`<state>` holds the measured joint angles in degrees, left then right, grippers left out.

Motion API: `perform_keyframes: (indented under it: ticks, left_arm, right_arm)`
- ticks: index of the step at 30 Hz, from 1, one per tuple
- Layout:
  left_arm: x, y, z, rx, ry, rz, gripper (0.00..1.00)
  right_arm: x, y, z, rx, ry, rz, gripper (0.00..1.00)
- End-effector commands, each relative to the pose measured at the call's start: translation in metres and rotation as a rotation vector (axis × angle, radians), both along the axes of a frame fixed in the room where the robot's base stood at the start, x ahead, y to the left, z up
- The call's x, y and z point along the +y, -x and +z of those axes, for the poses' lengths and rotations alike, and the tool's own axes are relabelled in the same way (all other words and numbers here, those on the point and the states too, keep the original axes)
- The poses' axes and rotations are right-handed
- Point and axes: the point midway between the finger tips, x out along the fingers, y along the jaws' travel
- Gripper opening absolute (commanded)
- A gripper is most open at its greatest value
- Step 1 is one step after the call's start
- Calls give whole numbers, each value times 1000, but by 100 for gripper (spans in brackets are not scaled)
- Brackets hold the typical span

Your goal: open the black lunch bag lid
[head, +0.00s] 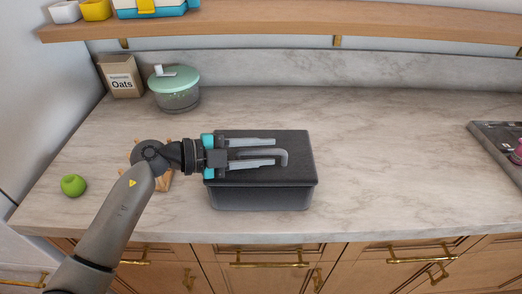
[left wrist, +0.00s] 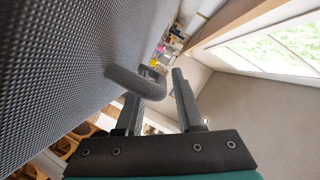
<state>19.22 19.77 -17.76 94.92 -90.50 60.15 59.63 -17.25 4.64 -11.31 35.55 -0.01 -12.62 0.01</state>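The black lunch bag (head: 262,195) stands on the counter as a dark box with a flat, closed lid (head: 300,140). A grey curved handle (head: 283,154) shows on top of it. My left gripper (head: 274,152) is over the lid, its two fingers apart and pointing right. One bar of the handle shows between the fingers, and its bend shows just past their tips. In the left wrist view, the handle (left wrist: 150,84) curves out from the dark textured bag surface (left wrist: 60,70) close to the left finger. I cannot tell whether they touch. My right gripper is out of view.
A green apple (head: 73,185) lies at the left. A wooden item (head: 163,181) is partly hidden behind my left arm. An oats box (head: 121,76) and mint-lidded bowl (head: 175,90) stand at the back left. A dark tray (head: 497,142) is at the right. Counter between is clear.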

Motion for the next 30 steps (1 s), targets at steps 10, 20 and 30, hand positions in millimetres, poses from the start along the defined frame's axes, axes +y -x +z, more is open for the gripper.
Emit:
perform_keyframes:
  ticks: [10,20,30]
  left_arm:
    - [0,0,0,0,0,0,0]
    - [1,0,0,0,0,0,0]
    - [1,0,0,0,-1,1,0]
  right_arm:
    - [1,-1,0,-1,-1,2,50]
    - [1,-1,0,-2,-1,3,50]
    - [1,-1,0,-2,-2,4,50]
